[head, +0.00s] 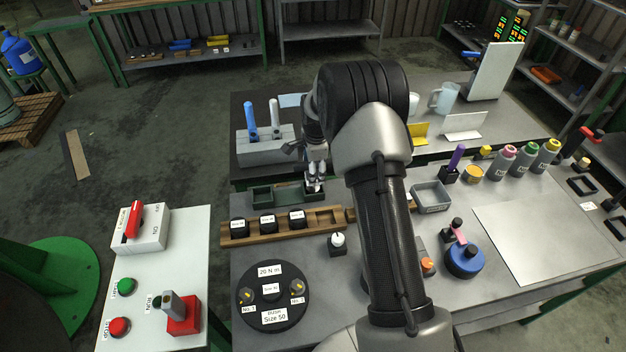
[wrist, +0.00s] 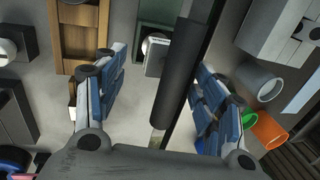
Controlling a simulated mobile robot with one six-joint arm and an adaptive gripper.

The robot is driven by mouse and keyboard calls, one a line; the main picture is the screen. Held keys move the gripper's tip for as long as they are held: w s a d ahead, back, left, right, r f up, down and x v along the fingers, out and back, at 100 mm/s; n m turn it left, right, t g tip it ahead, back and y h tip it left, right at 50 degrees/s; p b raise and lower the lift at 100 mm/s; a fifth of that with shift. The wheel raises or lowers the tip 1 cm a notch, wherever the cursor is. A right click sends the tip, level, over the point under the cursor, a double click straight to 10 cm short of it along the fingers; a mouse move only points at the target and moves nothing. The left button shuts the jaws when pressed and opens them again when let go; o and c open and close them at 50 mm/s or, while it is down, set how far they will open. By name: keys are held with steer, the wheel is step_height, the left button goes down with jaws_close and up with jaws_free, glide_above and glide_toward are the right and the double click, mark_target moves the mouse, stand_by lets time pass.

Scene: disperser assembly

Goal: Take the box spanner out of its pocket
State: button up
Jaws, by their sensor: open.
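My gripper (head: 315,184) points down at the right end of the green tray (head: 275,197), near the far edge of the front table. In the wrist view my gripper (wrist: 157,66) is open, with its blue-padded fingers wide apart. A dark grey cylinder (wrist: 178,75) shows between the fingers, nearer the right one; it may be the box spanner, but I cannot tell for sure. No finger visibly touches the cylinder. In the head view my gripper and arm hide this spot, and its pocket cannot be made out.
A wooden rack (head: 252,234) with several black labelled parts lies just in front of the green tray. A grey block (head: 262,154) holding blue- and white-handled tools stands behind on the far table. A grey bin (head: 431,196) is to the right. Cups show in the wrist view (wrist: 258,80).

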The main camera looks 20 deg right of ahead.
steer(key=f, duration=0.2)
steer(key=w+f+b, duration=0.1)
steer(key=f, duration=0.2)
steer(key=shift+w+d, duration=0.15)
steer(key=shift+r, duration=0.1)
steer(key=c, duration=1.5)
